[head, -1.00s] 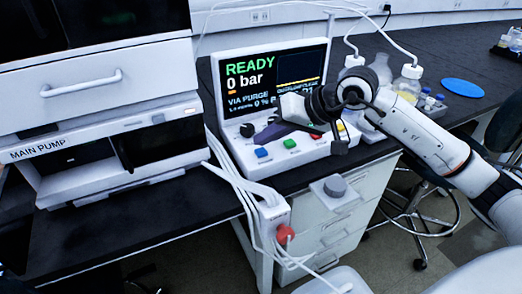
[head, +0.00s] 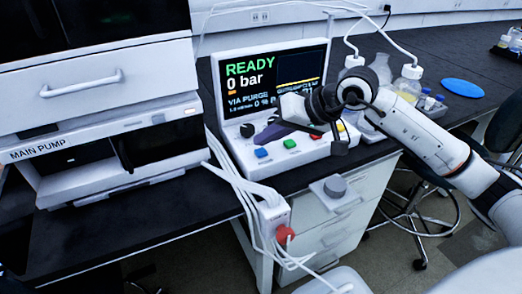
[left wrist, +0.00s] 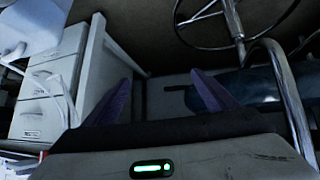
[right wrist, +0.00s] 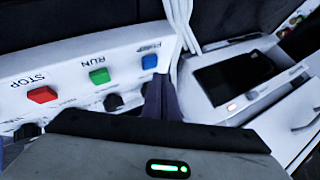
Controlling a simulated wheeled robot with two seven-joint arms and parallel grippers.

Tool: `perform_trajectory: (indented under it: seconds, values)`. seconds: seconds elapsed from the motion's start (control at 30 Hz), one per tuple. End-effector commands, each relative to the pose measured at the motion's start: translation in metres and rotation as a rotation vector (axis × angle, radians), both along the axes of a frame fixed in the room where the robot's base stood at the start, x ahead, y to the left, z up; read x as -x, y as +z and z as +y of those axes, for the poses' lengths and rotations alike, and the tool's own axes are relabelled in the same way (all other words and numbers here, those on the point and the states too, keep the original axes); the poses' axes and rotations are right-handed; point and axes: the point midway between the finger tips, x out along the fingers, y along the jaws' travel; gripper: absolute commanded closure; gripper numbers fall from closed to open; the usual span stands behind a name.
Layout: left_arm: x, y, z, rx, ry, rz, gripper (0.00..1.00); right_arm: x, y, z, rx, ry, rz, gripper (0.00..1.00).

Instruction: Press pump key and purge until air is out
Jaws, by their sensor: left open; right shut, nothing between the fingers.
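The white control console (head: 225,141) has a screen (head: 262,85) reading READY, 0 bar and VIA PURGE. On its sloped front are a blue key (head: 261,152), a green key (head: 289,143) and black knobs. In the right wrist view, the blue key (right wrist: 149,62) has a hard-to-read label, beside the green RUN key (right wrist: 99,76) and red STOP key (right wrist: 42,95). My right gripper (head: 266,136) is shut and empty over the console front by the knobs, close to the blue key. It partly hides a knob. My left gripper (left wrist: 160,95) is open and empty, away from the console.
The MAIN PUMP unit (head: 100,150) stands left of the console. Bottles (head: 408,82) with tubing stand at the right. White cables (head: 242,190) run down to a box with a red knob (head: 284,234). A drawer cabinet (left wrist: 45,90) shows below.

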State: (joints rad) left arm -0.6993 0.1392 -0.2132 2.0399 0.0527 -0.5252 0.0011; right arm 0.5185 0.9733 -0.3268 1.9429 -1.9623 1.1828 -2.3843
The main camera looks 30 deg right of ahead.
Motion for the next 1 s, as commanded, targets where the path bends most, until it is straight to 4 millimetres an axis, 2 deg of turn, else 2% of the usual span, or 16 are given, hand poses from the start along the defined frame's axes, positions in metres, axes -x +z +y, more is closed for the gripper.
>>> perform_trajectory:
  seconds: [0.43, 0.77, 1.0]
  values:
    - [0.0, -0.001, 0.0, 0.0, 0.0, 0.001, 0.2, 0.0, -0.001, 0.0, 0.0, 0.0, 0.0, 1.0]
    - [0.0, -0.014, 0.0, 0.0, 0.0, 0.001, 0.2, 0.0, -0.009, 0.0, 0.001, 0.0, -0.001, 1.0]
    - [0.0, -0.013, 0.0, 0.0, -0.001, 0.001, 0.2, 0.0, -0.008, 0.0, 0.0, 0.0, 0.0, 1.0]
